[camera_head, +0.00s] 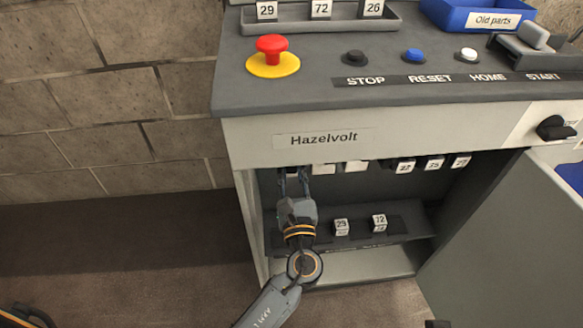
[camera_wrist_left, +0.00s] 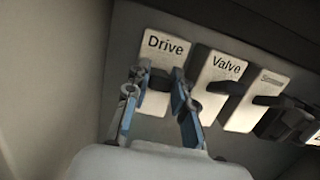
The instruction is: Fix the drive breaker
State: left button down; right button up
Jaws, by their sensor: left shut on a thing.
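The drive breaker (camera_wrist_left: 165,48) is a white block labelled "Drive", first in a row inside the cabinet. Its dark lever (camera_wrist_left: 158,82) sits between the fingers of my left gripper (camera_wrist_left: 160,76), which is shut on it. In the head view my left gripper (camera_head: 292,178) reaches up under the cabinet's top edge at the left of the opening. The breaker's face is mostly hidden there.
The valve breaker (camera_wrist_left: 221,68) stands close beside it, then a blurred-label one (camera_wrist_left: 258,93). A shelf (camera_head: 350,236) below holds two numbered blocks (camera_head: 341,227). The cabinet door (camera_head: 510,240) stands open at right. A red stop button (camera_head: 272,52) and blue bin (camera_head: 470,12) are on top.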

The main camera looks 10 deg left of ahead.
pick_arm(q)
jog(key=c, duration=1.1)
grip_release()
jog(key=v, duration=1.2)
jog(key=shift+d, duration=0.1)
